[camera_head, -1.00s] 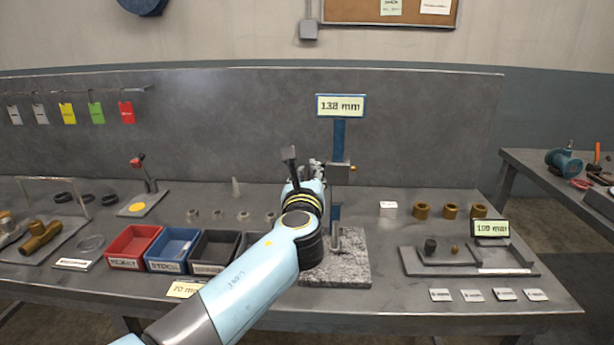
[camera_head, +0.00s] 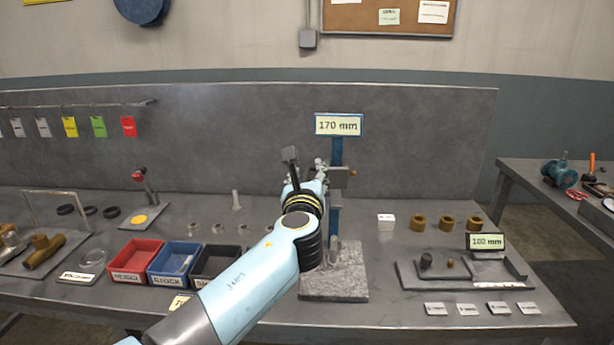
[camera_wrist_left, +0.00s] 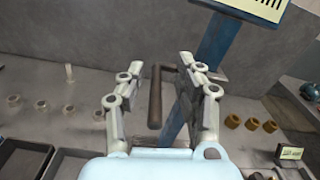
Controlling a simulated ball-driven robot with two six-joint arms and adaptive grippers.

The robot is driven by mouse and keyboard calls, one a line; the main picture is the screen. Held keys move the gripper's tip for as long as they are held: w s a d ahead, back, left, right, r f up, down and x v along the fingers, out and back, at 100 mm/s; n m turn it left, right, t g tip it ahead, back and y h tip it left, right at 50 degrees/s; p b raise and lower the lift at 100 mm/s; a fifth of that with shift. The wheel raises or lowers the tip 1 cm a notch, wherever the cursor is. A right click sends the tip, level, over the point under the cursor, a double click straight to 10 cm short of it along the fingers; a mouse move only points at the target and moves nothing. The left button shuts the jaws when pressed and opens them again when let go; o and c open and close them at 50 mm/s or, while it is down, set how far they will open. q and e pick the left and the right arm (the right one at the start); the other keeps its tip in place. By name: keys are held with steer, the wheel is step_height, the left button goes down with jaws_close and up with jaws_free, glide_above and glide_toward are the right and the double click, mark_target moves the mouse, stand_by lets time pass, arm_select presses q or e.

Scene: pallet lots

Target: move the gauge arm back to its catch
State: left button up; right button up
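A height gauge has a blue post (camera_head: 336,222) on a speckled stone base (camera_head: 335,285), topped by a display (camera_head: 339,125) reading 170 mm. I cannot make out the catch. My right gripper is not in view.
Red (camera_head: 136,261), blue (camera_head: 174,264) and black bins stand left of the gauge, partly behind my left arm. A back panel rises behind.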

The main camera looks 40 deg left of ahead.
arm_select(q)
steer(key=shift+s+f, duration=0.1)
steer(key=shift+s+d, duration=0.15)
steer(key=shift+s, duration=0.15)
steer(key=v, duration=0.6)
steer(key=shift+s+d, duration=0.2)
steer(key=shift+d, duration=0.1)
